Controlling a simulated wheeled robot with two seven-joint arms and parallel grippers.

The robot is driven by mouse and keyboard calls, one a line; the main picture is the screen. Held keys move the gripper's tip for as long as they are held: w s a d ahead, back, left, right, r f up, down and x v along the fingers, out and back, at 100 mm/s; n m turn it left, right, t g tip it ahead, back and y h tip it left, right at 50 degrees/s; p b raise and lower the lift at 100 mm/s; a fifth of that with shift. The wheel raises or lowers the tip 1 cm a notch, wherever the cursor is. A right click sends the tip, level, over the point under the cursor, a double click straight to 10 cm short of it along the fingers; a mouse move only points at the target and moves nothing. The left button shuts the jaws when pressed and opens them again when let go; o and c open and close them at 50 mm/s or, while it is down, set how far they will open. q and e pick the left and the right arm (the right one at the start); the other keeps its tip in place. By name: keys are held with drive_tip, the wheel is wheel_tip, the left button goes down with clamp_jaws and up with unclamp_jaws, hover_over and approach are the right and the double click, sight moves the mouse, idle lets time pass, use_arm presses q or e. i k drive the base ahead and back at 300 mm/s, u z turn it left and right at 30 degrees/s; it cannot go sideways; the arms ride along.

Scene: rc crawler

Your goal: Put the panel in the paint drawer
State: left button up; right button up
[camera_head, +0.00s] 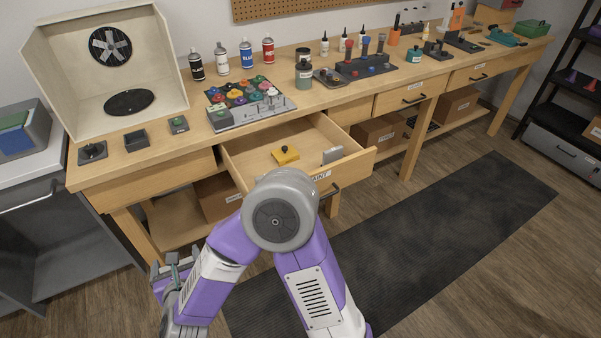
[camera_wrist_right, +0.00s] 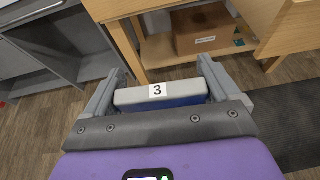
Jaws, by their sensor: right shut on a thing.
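In the head view my right gripper (camera_head: 174,268) is at the lower left, in front of the bench and left of the open drawer; the held piece is hard to make out there. The paint drawer (camera_head: 362,162) is pulled out, its front label partly hidden by my arm. Inside it lie a yellow piece with a black knob (camera_head: 285,155) and a small grey piece (camera_head: 332,155). My left gripper is not in view.
The bench top above the drawer holds a tray of paint pots (camera_head: 250,112), spray cans (camera_head: 221,58) and a spray booth (camera_head: 60,60). A grey cabinet (camera_head: 70,220) stands at the left. A dark mat (camera_head: 440,225) covers clear floor in front.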

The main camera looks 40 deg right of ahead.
sight(314, 146)
drive_tip(key=k, duration=0.2)
drive_tip(key=u, duration=0.7)
drive_tip(key=i, duration=0.75)
drive_tip(key=z, duration=1.95)
